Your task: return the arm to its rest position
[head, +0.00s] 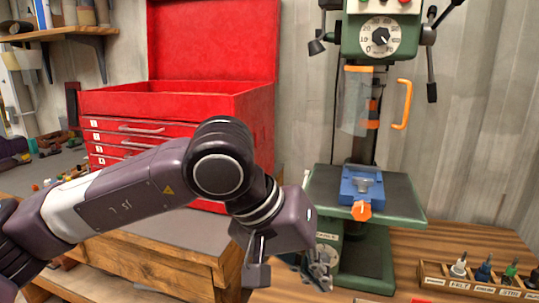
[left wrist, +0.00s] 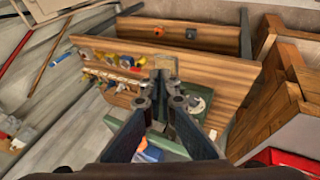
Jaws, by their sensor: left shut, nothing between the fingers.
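My left arm comes in from the left in the head view, bent at a dark joint in the middle. My left gripper (head: 319,270) points down, beside the green drill press and above the wooden workbench. It also shows in the left wrist view (left wrist: 165,72), with its fingers together and nothing between them. My right gripper is not in view.
A red tool chest (head: 190,100) with its lid open stands behind my arm. The green drill press (head: 372,255) carries a blue vise (head: 361,183) with an orange knob. A wooden rack (head: 470,287) of labelled bottles sits at the right.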

